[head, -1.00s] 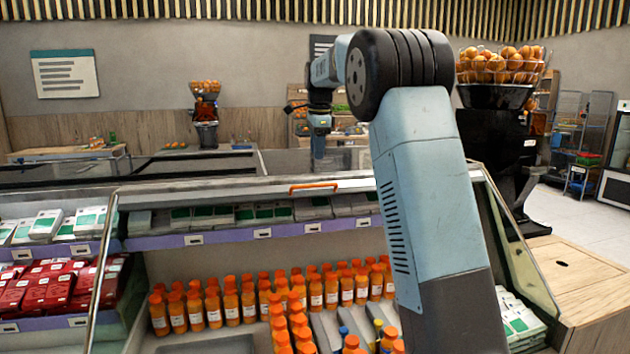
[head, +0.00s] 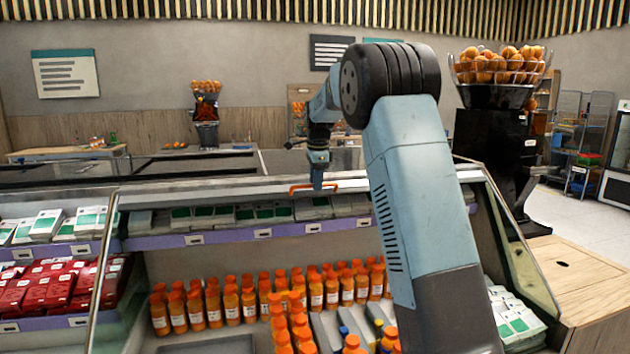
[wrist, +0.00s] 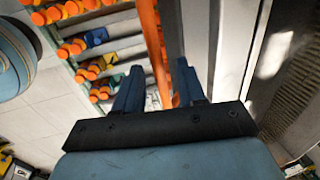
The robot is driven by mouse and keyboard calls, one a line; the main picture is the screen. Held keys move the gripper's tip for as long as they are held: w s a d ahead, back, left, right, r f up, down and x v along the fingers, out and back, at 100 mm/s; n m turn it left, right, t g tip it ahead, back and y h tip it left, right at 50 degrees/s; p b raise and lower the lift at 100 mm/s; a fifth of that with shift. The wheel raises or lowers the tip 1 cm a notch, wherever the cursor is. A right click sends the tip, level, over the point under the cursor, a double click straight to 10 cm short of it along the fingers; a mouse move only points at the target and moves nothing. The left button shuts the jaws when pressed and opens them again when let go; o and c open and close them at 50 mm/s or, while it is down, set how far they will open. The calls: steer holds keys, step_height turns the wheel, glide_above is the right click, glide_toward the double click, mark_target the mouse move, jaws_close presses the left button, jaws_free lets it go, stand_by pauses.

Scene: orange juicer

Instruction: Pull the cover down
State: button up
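The orange handle (head: 300,187) sits on the pale top front edge (head: 225,192) of the open refrigerated case, where the cover appears to be drawn up. My gripper (head: 318,180) is at the right part of the handle, pointing down. In the wrist view, my gripper (wrist: 158,76) is open, with its two dark fingers apart. The orange handle (wrist: 153,45) runs between them, with visible gaps on both sides. I cannot tell whether either finger touches it.
Orange-capped juice bottles (head: 230,305) fill the lower case, below shelves of packaged goods (head: 65,222). A black juicer (head: 497,130) with an orange-filled basket stands at the right. A wooden counter (head: 585,275) is at the front right.

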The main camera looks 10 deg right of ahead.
steer(key=shift+c, duration=0.2)
jaws_close()
